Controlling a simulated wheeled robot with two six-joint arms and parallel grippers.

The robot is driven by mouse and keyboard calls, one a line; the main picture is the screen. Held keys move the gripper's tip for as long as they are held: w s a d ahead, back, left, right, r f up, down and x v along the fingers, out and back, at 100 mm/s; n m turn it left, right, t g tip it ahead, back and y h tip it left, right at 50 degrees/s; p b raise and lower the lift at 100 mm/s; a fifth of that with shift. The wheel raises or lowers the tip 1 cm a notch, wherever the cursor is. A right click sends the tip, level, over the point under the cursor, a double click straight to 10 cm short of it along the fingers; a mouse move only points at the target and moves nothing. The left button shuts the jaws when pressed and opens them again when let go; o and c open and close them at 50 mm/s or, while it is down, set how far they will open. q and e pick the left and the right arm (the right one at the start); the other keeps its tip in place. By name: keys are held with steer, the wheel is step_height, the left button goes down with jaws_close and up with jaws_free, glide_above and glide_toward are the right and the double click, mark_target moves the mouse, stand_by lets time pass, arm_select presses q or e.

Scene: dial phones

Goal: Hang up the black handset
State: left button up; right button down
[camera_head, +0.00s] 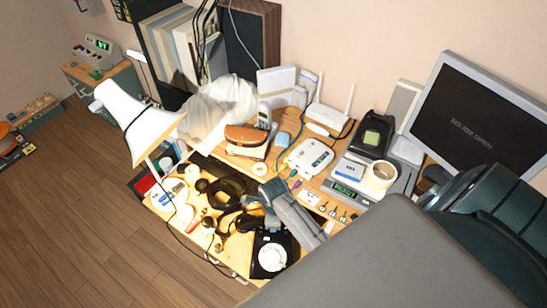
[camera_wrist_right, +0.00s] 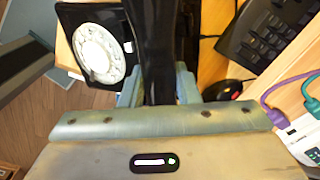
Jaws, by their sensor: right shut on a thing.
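The black handset (camera_wrist_right: 158,40) runs upward from between the fingers of my right gripper (camera_wrist_right: 158,88) in the right wrist view. The gripper is shut on it. The black dial phone with a white round dial (camera_wrist_right: 100,52) lies just left of the handset in that view. In the head view the phone (camera_head: 271,255) sits at the front edge of the desk, just below my right gripper (camera_head: 268,195). The handset overlaps the phone's right side in the wrist view; its height above the phone cannot be told. My left gripper is not in view.
A dark keyboard (camera_wrist_right: 265,38) and a black mouse (camera_wrist_right: 222,90) lie right of the handset. Headphones and small items crowd the desk left of the phone. A white lamp (camera_head: 138,122) stands at the left. A scale (camera_head: 350,190) and a router (camera_head: 308,157) stand behind.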

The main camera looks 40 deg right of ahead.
steer(key=shift+f+b, duration=0.4)
steer(key=shift+f, duration=0.55)
steer(key=c, duration=1)
jaws_free()
step_height(320, 180, up, 11)
steer(key=shift+f+b, duration=0.1)
steer(key=shift+b, duration=1.1)
